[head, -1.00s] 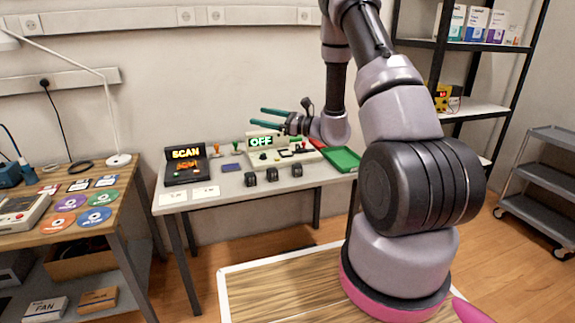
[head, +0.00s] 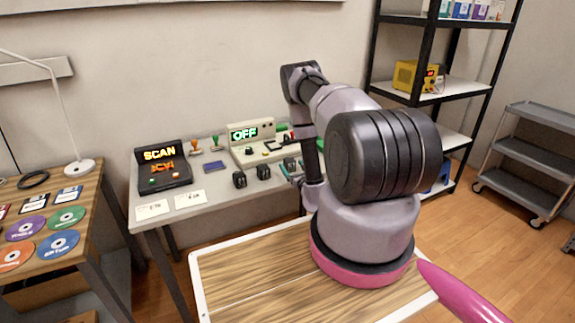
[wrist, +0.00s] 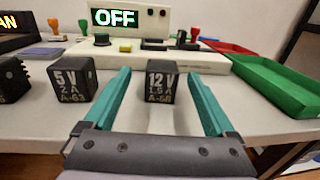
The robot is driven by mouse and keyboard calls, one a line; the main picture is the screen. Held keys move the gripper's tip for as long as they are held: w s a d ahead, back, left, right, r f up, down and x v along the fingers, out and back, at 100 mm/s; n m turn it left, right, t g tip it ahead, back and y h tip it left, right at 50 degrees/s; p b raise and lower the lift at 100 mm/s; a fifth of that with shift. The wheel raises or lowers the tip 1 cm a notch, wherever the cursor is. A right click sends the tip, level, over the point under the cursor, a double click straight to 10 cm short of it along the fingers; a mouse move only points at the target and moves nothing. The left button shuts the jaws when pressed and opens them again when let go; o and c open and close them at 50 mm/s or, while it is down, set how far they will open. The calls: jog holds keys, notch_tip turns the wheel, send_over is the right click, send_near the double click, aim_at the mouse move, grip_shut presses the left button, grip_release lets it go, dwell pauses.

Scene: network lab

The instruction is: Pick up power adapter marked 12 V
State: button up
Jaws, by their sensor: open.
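The black power adapter marked 12 V (wrist: 160,83) stands on the white table, its label facing the wrist camera. In the wrist view it lies between the two teal fingers of my gripper (wrist: 160,95), which are spread apart on either side with clear gaps. In the head view the 12 V adapter (head: 290,164) shows small beside the teal fingers, partly hidden by my arm. A second adapter marked 5 V (wrist: 74,82) stands just left of the left finger. A third adapter (wrist: 12,78) is cut off at the left edge, its label unreadable.
Behind the adapters stands a cream test unit with an OFF display (wrist: 115,17). A green tray (wrist: 275,80) lies to the right, with a red tray (wrist: 228,47) behind it. A black SCAN device (head: 163,168) and white cards (head: 153,209) sit on the table's left.

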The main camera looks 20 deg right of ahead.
aim_at(288, 158)
jog(key=w, duration=0.7)
jog(key=shift+w+d+r, duration=0.1)
jog(key=shift+w+d, duration=0.3)
grip_shut()
